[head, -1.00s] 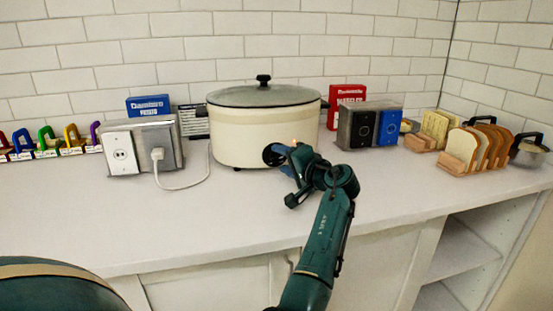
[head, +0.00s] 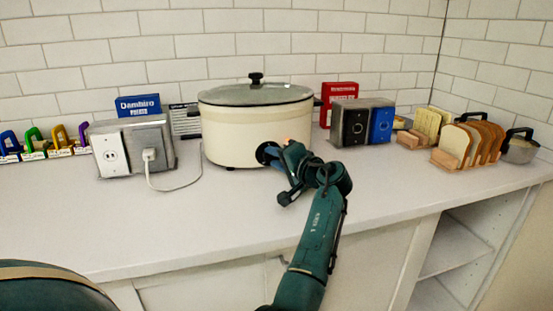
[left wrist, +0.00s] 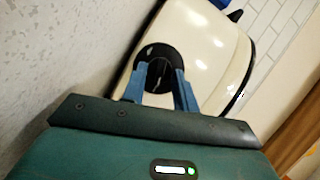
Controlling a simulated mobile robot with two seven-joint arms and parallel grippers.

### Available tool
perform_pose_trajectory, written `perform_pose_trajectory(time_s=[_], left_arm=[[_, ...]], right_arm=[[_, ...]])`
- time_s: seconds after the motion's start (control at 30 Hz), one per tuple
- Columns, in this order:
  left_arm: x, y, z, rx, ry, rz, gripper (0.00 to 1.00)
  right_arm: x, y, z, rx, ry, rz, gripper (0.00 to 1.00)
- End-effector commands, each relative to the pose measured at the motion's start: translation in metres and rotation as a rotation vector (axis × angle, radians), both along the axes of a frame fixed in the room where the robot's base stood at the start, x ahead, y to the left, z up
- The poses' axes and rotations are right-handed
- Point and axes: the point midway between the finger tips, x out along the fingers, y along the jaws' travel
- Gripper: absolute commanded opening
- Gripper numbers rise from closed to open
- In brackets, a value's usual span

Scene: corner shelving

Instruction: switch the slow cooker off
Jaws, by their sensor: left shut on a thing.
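The slow cooker (head: 230,140) is cream and oval with a grey glass lid (head: 255,95) and a black lid knob. It stands on the counter against the tiled wall. Its round black dial (left wrist: 154,55) shows on the cooker's front in the left wrist view. My left gripper (head: 268,154) is at the dial, and its blue fingers (left wrist: 160,85) are shut on the dial's grip from both sides. A small orange spot (head: 285,140) shows just above the gripper; I cannot tell if it is a lamp. My right gripper is out of view.
A white cord (head: 180,187) runs from the plug (head: 149,155) in the outlet box (head: 130,146) towards the cooker. The front of the counter (head: 150,225) is clear.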

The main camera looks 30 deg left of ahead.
Motion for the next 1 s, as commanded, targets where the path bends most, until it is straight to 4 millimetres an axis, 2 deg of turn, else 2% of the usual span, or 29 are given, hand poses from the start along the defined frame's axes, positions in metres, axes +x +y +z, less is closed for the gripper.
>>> perform_pose_trajectory(time_s=[0.13, 0.47, 1.0], left_arm=[[-0.0001, 0.0001, 0.0, 0.0, 0.0, 0.0, 0.06], [-0.0002, 0.0004, 0.0004, -0.036, -0.042, 0.0, 0.06], [-0.0027, 0.0024, 0.0052, -0.32, -0.374, 0.001, 0.06]], right_arm=[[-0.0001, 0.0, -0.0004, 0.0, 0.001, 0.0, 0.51], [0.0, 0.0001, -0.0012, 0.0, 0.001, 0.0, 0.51], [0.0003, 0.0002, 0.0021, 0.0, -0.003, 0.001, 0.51]])
